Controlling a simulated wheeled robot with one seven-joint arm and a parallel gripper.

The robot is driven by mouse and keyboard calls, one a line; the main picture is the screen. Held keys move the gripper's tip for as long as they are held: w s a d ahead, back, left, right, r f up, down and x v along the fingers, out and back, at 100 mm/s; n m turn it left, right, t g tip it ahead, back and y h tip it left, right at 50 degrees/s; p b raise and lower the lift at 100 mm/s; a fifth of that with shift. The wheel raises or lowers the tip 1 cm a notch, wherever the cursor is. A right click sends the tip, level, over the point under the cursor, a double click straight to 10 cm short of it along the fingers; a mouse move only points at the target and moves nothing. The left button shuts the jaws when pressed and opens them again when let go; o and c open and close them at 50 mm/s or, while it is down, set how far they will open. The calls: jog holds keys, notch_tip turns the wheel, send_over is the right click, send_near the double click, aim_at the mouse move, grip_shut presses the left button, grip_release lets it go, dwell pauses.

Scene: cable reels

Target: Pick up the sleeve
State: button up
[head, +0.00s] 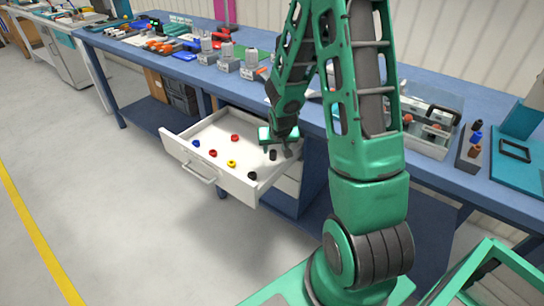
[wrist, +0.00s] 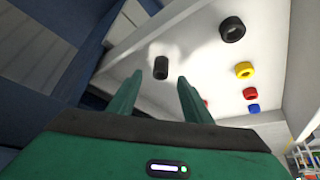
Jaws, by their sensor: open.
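A small black sleeve (head: 272,155) lies in the open white drawer (head: 222,183), near the end by the bench. In the wrist view the black sleeve (wrist: 161,68) shows just beyond my fingertips, in line with the gap between them. My gripper (head: 281,150) is over that end of the drawer, with its fingers apart; in the wrist view my gripper (wrist: 159,80) has nothing between its fingers. I cannot tell the exact height left between the fingertips and the sleeve.
The drawer also holds a black ring (wrist: 232,29), a yellow ring (wrist: 244,70), red pieces (head: 234,137) and a blue piece (head: 196,144). Drawer walls and the blue bench (head: 240,92) edge stand close to my gripper. Floor to the left is clear.

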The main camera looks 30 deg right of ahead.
aim_at(273, 152)
jog(key=shift+w+x, duration=0.2)
jog(key=shift+x, duration=2.75)
jog(key=shift+r, duration=0.1)
jog(key=c, duration=1.1)
